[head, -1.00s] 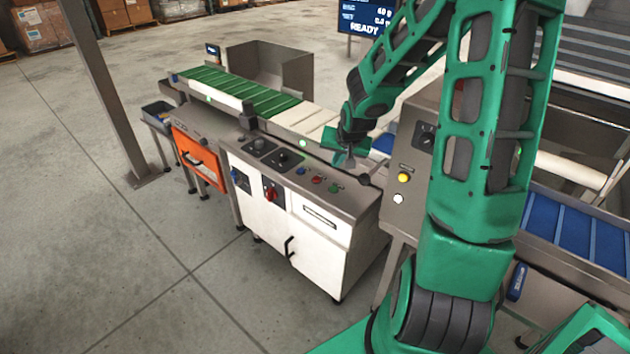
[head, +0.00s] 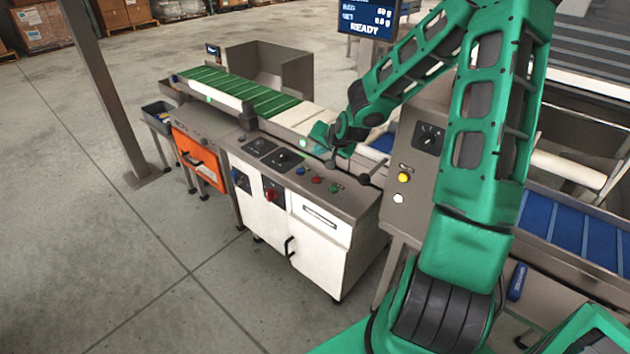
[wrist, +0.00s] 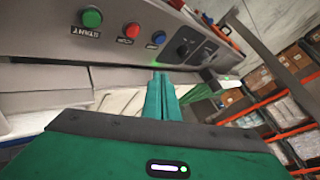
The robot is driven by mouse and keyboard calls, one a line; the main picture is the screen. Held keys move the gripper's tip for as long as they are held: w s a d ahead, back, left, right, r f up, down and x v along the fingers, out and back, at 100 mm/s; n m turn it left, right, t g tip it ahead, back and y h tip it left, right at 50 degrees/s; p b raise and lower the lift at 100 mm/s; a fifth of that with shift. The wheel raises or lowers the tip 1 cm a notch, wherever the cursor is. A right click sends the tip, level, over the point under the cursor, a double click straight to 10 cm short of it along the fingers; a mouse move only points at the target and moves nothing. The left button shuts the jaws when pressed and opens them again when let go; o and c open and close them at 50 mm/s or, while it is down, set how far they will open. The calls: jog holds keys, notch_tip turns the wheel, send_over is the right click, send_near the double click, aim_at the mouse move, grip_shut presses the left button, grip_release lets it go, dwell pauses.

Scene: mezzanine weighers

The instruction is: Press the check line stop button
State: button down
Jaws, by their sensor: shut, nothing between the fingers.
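The red button (head: 317,179) sits on the top panel of the white-fronted cabinet, between a blue button (head: 300,170) and a green button (head: 335,188). In the wrist view the red button (wrist: 132,31) has a dark label that I cannot read clearly; the green button (wrist: 92,17) is left of it and the blue button (wrist: 159,38) right. My gripper (head: 318,138) is over the back of the cabinet, behind the buttons and apart from them. In the wrist view my gripper (wrist: 162,76) shows its green fingers together, empty, below the blue button.
A red rotary switch (head: 271,192) and dark knobs are on the cabinet (head: 325,240). Yellow and white buttons (head: 403,178) are on the grey panel at right. A green-belted conveyor (head: 240,90) runs behind. A post (head: 105,90) stands left; the floor in front is clear.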

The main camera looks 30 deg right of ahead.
aim_at(318, 181)
jog(key=shift+f, duration=4.3)
jog(key=shift+f, duration=0.75)
jog(key=shift+r, duration=0.85)
jog(key=shift+r, duration=0.1)
jog(key=shift+r, duration=2.4)
jog(key=shift+s, duration=0.1)
